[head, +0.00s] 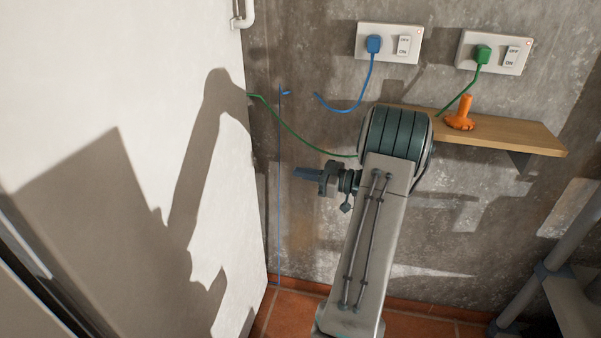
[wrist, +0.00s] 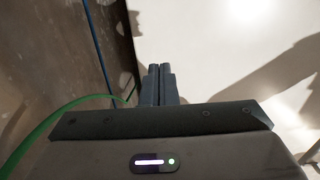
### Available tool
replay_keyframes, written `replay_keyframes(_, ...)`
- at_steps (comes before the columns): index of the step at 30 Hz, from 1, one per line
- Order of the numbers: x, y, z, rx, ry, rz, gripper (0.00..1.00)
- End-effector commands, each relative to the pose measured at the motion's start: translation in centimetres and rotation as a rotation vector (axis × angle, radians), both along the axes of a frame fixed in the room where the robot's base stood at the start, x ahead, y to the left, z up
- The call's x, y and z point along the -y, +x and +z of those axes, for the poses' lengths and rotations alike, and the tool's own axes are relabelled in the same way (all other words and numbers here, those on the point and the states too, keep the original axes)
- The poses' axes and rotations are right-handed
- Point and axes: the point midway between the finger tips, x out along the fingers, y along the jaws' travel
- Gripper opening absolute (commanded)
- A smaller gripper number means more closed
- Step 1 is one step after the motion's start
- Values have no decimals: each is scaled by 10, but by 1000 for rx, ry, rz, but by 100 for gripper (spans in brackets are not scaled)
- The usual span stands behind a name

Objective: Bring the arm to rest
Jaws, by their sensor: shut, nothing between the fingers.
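My gripper (head: 306,173) points left in the head view, at the end of my raised arm, in front of the concrete wall. Its fingers are together with nothing between them. In the wrist view my gripper (wrist: 158,72) shows its two dark fingers side by side, facing the white door. My large arm joint hides part of the wall and the left end of the shelf.
A white door (head: 110,90) stands at left. A wooden shelf (head: 530,136) bears an orange object (head: 461,116). Two outlets hold a blue plug (head: 374,43) and a green plug (head: 482,53). A green cable (head: 300,136) passes above my gripper. Grey pipework (head: 570,245) stands at lower right.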

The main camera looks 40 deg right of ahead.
Motion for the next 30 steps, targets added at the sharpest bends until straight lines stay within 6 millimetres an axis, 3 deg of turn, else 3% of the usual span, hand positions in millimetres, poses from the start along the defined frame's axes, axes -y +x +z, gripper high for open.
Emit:
replay_keyframes(9,-1,1,1,-1,-3,-2,0)
replay_keyframes(13,-7,17,18,-10,-50,-44,0)
replay_keyframes(18,-25,60,69,-55,-189,-210,0)
replay_keyframes(22,-42,83,111,-114,-292,-368,0)
replay_keyframes(26,-62,90,149,-191,-366,-512,0)
replay_keyframes(30,-87,79,184,-300,-412,-645,0)
